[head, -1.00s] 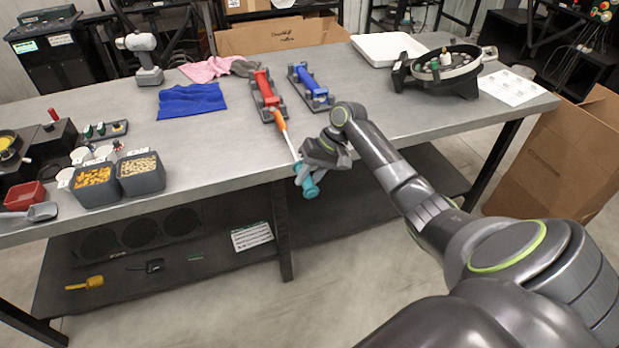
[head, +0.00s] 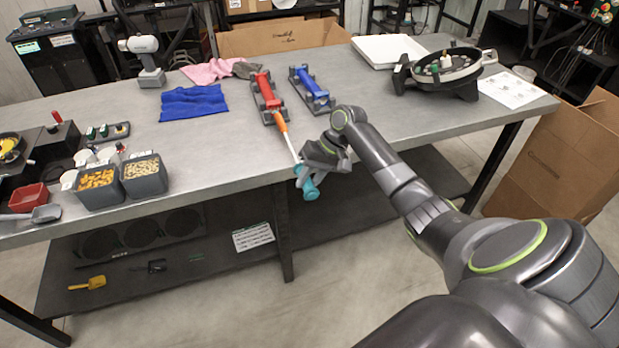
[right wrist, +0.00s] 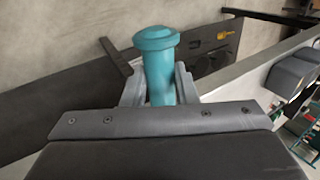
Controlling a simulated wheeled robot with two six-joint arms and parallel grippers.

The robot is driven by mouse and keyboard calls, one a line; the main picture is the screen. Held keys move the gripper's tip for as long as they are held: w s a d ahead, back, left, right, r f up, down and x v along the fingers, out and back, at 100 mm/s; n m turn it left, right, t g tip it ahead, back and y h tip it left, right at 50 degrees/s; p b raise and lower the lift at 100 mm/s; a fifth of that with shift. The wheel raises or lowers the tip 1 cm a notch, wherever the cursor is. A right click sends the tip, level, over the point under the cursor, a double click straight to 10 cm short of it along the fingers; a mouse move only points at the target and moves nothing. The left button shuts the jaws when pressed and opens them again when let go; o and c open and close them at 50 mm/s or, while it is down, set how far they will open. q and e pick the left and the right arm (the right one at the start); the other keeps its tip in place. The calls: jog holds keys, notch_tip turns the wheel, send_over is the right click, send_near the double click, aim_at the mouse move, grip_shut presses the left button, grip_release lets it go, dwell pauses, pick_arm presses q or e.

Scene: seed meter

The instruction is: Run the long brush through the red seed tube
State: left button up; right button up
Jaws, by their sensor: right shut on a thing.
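The red seed tube (head: 265,88) lies in a dark cradle on the bench, its near end toward me. The long brush has a teal handle (head: 309,188), a pale shaft (head: 290,147) and an orange head (head: 281,122) at the near end of the red tube. I cannot tell whether the head's tip is inside the tube. My right gripper (head: 318,165) is shut on the brush by its handle, at the bench's front edge. In the right wrist view the teal handle (right wrist: 158,75) stands between the two fingers. My left gripper is not in view.
A blue tube (head: 312,85) in a similar cradle lies just right of the red one. A blue cloth (head: 193,101) lies to the left. A round seed plate unit (head: 445,70) and a white tray (head: 388,50) stand at the right. Seed bins (head: 143,177) stand at the left.

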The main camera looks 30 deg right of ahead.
aim_at(301, 165)
jog(key=shift+w+d+f+b, duration=0.1)
jog(key=shift+w+d+b, duration=0.1)
jog(key=shift+w+b, duration=0.45)
jog(key=shift+w+d+b, duration=0.2)
jog(key=shift+w+d, duration=0.05)
jog(key=shift+w, duration=0.75)
jog(key=shift+w+d+f+b, duration=0.1)
jog(key=shift+w+d+b, duration=0.1)
jog(key=shift+w+b, duration=0.45)
jog(key=shift+w+d+r, duration=0.15)
jog(key=shift+w, duration=0.6)
jog(key=shift+r, duration=0.1)
